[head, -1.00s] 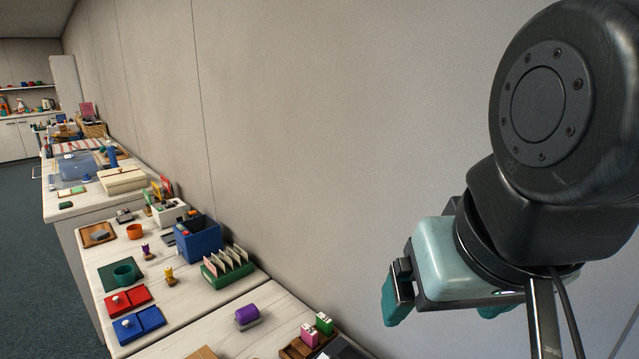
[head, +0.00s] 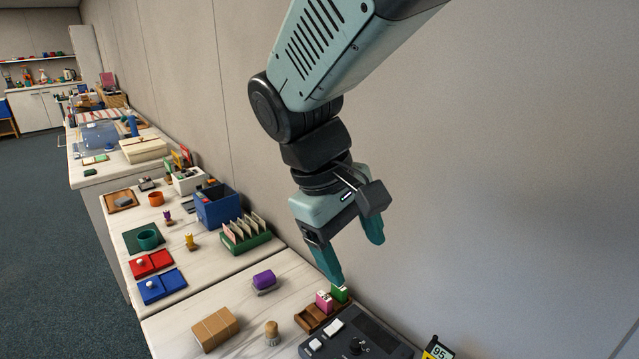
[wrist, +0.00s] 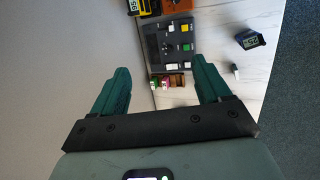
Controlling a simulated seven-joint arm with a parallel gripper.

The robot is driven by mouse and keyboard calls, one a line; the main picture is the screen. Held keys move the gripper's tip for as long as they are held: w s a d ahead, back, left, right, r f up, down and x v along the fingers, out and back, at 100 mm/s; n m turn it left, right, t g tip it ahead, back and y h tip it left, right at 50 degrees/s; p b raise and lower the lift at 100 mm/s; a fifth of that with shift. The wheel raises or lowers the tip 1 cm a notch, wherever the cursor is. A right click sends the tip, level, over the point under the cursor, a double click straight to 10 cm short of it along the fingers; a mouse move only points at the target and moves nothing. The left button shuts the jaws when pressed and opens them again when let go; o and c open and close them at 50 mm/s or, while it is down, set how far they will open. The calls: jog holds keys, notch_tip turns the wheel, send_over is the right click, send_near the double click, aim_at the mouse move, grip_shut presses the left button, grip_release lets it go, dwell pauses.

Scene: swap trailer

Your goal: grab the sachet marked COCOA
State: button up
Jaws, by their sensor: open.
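No marking that reads COCOA is legible in either view, so I cannot tell which thing is the sachet. A green rack (head: 262,238) holds several upright pale, flat packets or cards (head: 243,228), with any print too small to read. My gripper (head: 355,260) is open and empty, pointing down in the air near the wall, to the right of the rack and above the wooden tray. In the wrist view its two teal fingers (wrist: 162,66) stand apart, with the bench below.
A wooden tray (head: 310,321) holds a pink and a green block. A dark control panel (head: 372,340) lies in front, with a yellow-black display (head: 437,349) to its right. A purple roller (head: 264,280), a cardboard box (head: 215,329) and a blue bin (head: 215,206) stand nearby. The wall runs close behind.

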jog(key=w+a+f+n+t+h, duration=0.25)
jog(key=a+f+n+h, duration=0.5)
jog(key=a+f, duration=0.8)
jog(key=s+a+f+n+t, duration=0.3)
jog(key=a+f+n+t, duration=0.1)
jog(key=f, duration=0.2)
jog(key=s+a+f+n+t+y, duration=0.1)
jog(key=s+a+f+n+t, duration=0.2)
jog(key=s+f+n+t, duration=0.1)
jog(key=s+a+f+n+t, duration=0.3)
jog(key=a+f+n+t, duration=0.1)
jog(key=f, duration=0.5)
jog(key=shift+s+a+f+n+y, duration=0.1)
jog(key=shift+s+a+n+y, duration=0.2)
jog(key=shift+n, duration=0.35)
jog(key=x, duration=0.5)
jog(key=shift+w+f, duration=0.1)
jog(key=shift+w, duration=0.05)
jog(key=x, duration=0.5)
jog(key=shift+w+d+f, duration=0.1)
jog(key=shift+d+f, duration=0.3)
jog(key=c, duration=1)
